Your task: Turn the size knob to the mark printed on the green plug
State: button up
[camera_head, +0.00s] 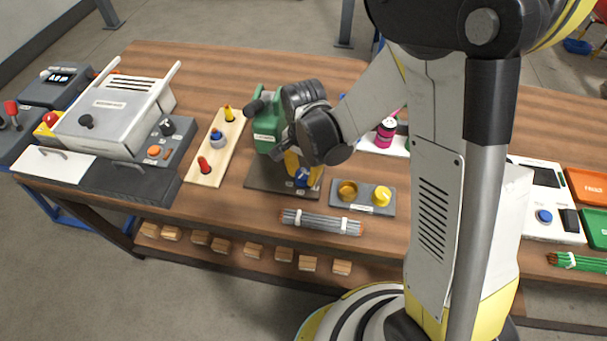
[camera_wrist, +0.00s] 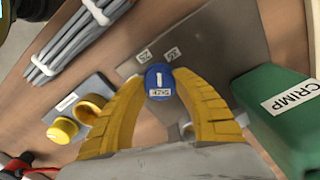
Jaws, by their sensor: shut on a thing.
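The size knob (camera_wrist: 158,80) is a round blue knob with a white pointer line. It sits on the dark base plate (camera_wrist: 240,45) of the green crimp machine (camera_wrist: 288,115), with small number labels beside it, too blurred to read surely. My gripper (camera_wrist: 160,85) has its two yellow fingers shut on opposite sides of the knob. In the head view the knob (camera_head: 301,183) shows low between the fingers, partly hidden by my wrist. The crimp machine (camera_head: 266,120) stands just behind. I cannot make out a green plug in either view.
A wooden board (camera_head: 208,172) with yellow, blue-grey and red pegs lies to the left. A grey block (camera_head: 365,206) with yellow round parts and a tied bundle of grey rods (camera_head: 322,222) lie in front. A grey lidded machine (camera_head: 112,112) stands at far left.

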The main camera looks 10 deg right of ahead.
jog(key=n, duration=0.4)
jog(key=shift+n+b, duration=0.3)
jog(key=shift+b, duration=0.1)
jog(key=n, duration=0.4)
jog(key=shift+b, duration=0.35)
jog(key=n, duration=0.5)
jog(key=shift+n+b, duration=0.45)
jog(key=shift+n, duration=1.75)
jog(key=o, duration=1.2)
